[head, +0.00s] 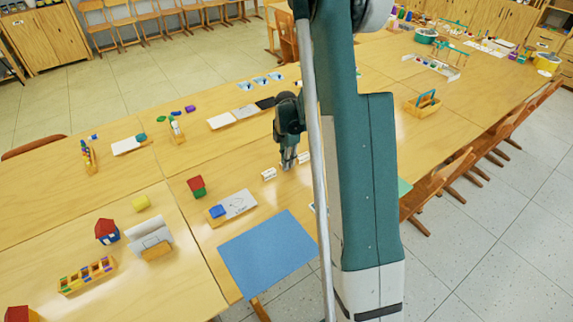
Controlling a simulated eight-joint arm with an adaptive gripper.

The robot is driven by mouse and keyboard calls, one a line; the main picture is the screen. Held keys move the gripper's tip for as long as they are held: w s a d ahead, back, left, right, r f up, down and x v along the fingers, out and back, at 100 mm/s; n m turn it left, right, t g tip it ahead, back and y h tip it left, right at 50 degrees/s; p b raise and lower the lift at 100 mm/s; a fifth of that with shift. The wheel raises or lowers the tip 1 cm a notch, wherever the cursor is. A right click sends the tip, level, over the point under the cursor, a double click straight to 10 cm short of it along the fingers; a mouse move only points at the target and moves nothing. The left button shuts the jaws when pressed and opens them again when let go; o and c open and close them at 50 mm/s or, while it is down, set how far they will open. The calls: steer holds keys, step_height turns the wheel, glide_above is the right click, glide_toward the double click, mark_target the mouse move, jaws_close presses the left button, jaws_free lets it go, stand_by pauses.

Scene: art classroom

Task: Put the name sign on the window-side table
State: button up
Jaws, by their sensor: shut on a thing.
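The name sign (268,174) is a small white strip with dark marks. Its two ends show on either side of my gripper, and the fingers hide its middle. My gripper (289,164) points down and is shut on the sign. It is over the middle of the long wooden table run (240,161); I cannot tell whether the sign touches the tabletop. No window is in view, so I cannot tell which table is the window-side one.
A blue sheet (267,252), a red and green block stack (196,187) and a white sheet (239,203) lie nearer. Chairs (425,193) line the right edge. My arm hides part of the tables.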

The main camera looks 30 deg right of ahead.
steer(key=shift+f, duration=0.35)
steer(key=shift+f, duration=0.15)
steer(key=o, duration=0.8)
steer(key=shift+c, duration=0.2)
step_height(320, 180, up, 12)
steer(key=p, duration=0.2)
stand_by(0.7)
